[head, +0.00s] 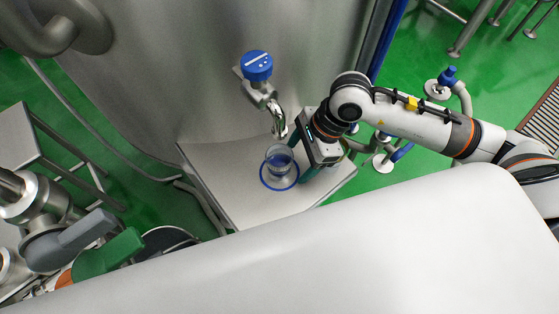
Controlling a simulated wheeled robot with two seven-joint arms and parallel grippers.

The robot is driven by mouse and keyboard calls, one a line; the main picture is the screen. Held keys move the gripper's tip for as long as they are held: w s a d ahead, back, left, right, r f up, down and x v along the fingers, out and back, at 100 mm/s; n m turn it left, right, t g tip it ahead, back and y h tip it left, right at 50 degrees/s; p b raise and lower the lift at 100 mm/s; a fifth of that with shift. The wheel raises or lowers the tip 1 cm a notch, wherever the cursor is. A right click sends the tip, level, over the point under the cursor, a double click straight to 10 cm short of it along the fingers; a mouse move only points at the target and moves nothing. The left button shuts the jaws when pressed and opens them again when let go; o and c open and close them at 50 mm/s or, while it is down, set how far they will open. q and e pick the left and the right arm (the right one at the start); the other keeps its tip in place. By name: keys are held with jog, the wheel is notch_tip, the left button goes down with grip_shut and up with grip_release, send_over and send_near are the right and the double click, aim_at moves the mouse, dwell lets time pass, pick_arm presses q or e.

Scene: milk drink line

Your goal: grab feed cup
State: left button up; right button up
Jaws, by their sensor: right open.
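The feed cup (279,158) is a clear cup with a bluish tint. It stands on the grey metal shelf (225,185), within a blue ring (267,184), below the spout of a tap with a blue knob (257,66). My right gripper (299,156) is just right of the cup, with its jaws open toward it. One finger is near the cup's far side and the other near its close side. I cannot tell whether they touch the cup. My left gripper is not in view.
A large steel tank (180,60) rises behind the shelf. A wide pale surface (330,255) fills the front. Pipes and a green part (110,254) are at the lower left. A blue-knobbed valve (447,76) stands at the right on the green floor.

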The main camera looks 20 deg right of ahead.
aim_at(279, 165)
jog(key=a, duration=0.1)
jog(key=a+p, duration=0.1)
jog(key=a, duration=0.2)
jog(key=shift+a+f, duration=0.3)
jog(key=shift+a, duration=0.05)
jog(key=shift+f, duration=0.2)
jog(key=shift+c, duration=0.6)
jog(key=c, duration=1.1)
jog(key=shift+o, duration=0.2)
jog(key=shift+w+r, duration=0.1)
